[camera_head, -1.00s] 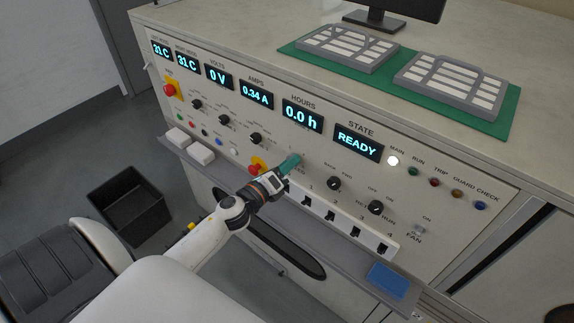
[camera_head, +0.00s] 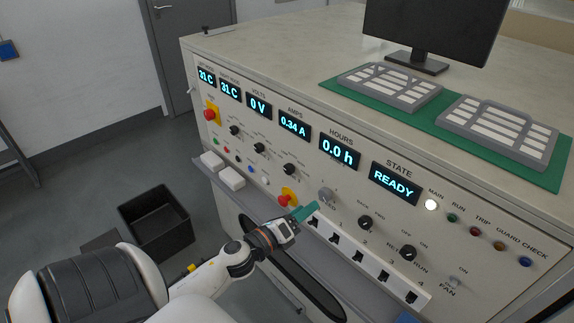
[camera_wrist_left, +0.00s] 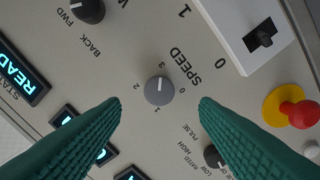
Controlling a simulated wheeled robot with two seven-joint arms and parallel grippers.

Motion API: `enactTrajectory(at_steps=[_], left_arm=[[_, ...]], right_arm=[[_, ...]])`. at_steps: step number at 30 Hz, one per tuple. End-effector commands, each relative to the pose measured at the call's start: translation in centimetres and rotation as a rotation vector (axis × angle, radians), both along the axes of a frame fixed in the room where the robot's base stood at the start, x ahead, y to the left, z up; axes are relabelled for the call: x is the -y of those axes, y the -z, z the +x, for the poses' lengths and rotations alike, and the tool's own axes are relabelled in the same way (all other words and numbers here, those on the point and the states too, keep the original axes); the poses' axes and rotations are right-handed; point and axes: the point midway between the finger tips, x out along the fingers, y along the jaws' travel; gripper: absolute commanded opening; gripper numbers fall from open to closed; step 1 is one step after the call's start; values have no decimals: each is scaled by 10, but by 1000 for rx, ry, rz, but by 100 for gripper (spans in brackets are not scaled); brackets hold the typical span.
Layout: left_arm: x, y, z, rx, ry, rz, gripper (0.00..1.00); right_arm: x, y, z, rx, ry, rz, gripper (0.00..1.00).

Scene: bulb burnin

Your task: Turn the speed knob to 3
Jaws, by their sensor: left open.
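The speed knob (camera_head: 325,194) is a small grey dial on the sloped panel. It also shows in the left wrist view (camera_wrist_left: 158,91), with the numbers 0, 1, 2 and 3 around it. Its white pointer mark is on the side toward the 3. My left gripper (camera_head: 309,211) has green fingers and is just off the panel, beside the knob in the head view. In the left wrist view the open fingers (camera_wrist_left: 159,120) stand apart on both sides of the knob, with nothing between them. My right gripper is not in view.
A red emergency button (camera_head: 287,197) and a white strip of switches (camera_head: 360,262) are close to the gripper. Black knobs (camera_head: 365,223) sit to the right. A grey ledge (camera_head: 232,196) runs below the panel. A black bin (camera_head: 157,224) stands on the floor.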

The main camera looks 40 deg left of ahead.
Motion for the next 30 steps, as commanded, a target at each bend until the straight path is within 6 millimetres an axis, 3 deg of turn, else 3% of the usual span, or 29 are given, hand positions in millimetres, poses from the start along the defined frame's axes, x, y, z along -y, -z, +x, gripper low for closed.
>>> enactTrajectory(at_steps=[3,10,30], left_arm=[[-2,5,-26,-3,-1,-2,55],[-4,2,-56,-1,-1,-1,55],[-5,0,-61,-1,-1,-1,55]], right_arm=[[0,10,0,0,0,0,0],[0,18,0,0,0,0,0],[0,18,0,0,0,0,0]])
